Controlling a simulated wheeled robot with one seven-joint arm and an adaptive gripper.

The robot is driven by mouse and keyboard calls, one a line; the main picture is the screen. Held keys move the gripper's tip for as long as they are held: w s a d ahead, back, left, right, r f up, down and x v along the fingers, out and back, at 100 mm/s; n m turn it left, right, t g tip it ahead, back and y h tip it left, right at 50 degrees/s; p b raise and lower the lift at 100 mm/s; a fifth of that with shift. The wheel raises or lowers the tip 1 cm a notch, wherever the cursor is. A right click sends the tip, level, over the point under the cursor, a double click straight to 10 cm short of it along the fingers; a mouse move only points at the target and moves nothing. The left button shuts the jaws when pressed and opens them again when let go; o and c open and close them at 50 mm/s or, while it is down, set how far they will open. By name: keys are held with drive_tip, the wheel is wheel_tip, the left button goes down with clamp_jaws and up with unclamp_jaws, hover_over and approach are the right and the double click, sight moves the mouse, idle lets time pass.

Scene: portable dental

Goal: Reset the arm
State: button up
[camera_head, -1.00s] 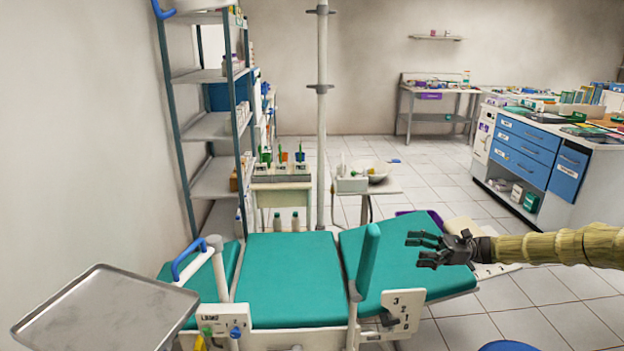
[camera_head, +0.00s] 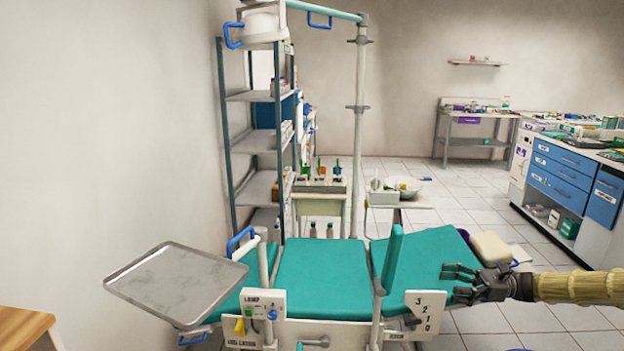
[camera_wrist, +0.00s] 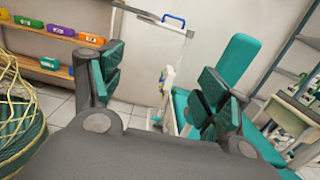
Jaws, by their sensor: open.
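My gripper (camera_head: 462,283) is at the right of the head view, at the end of my arm, which comes in from the right edge. It is open and empty, with its fingers pointing left. In the head view it overlaps the right end of the green dental chair (camera_head: 325,275). In the wrist view my gripper's two fingers (camera_wrist: 158,95) stand wide apart with nothing between them. The chair's green padding (camera_wrist: 240,60) shows behind the right finger. I cannot tell the exact gap between gripper and chair.
A metal tray (camera_head: 175,283) stands at the left of the chair. A wooden surface (camera_head: 25,328) is at the lower left. Shelves (camera_head: 258,145) and a pole (camera_head: 358,130) stand behind. Blue-drawer cabinets (camera_head: 565,165) are at the right. Shelves with coloured bins (camera_wrist: 65,29) show in the wrist view.

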drive_tip(key=s+a+f+n+g+h+p, duration=0.1)
drive_tip(key=s+a+f+h, duration=0.15)
drive_tip(key=a+f, duration=0.55)
drive_tip(key=s+a+f+g+h, duration=0.1)
drive_tip(key=s+a+f+h, duration=0.15)
drive_tip(key=a+f, duration=0.45)
drive_tip(key=s+a+f+n+g+h+p, duration=0.1)
drive_tip(key=s+a+f+n+h, duration=0.1)
drive_tip(key=s+a+f, duration=0.35)
drive_tip(key=s+a+f+n+g+h+p, duration=0.1)
drive_tip(key=s+a+f+h, duration=0.1)
drive_tip(key=s+f, duration=0.55)
drive_tip(key=s+f+n+h+p, duration=0.1)
drive_tip(key=s+f+n+h, duration=0.2)
drive_tip(key=s, duration=0.6)
drive_tip(key=s+f+n+h, duration=0.3)
drive_tip(key=s+f, duration=0.1)
drive_tip(key=s, duration=0.4)
drive_tip(key=s+d+r+n+t+h+p, duration=0.1)
drive_tip(key=s+d+r+n+h, duration=0.1)
drive_tip(key=s, duration=0.4)
drive_tip(key=s+d+r+n+t+h, duration=0.1)
drive_tip(key=s+d+r+n, duration=0.2)
drive_tip(key=s+n, duration=0.3)
drive_tip(key=shift+s+d+r+t+h+p, duration=0.3)
drive_tip(key=shift+s+d+h+p, duration=0.1)
drive_tip(key=shift+s+d, duration=0.4)
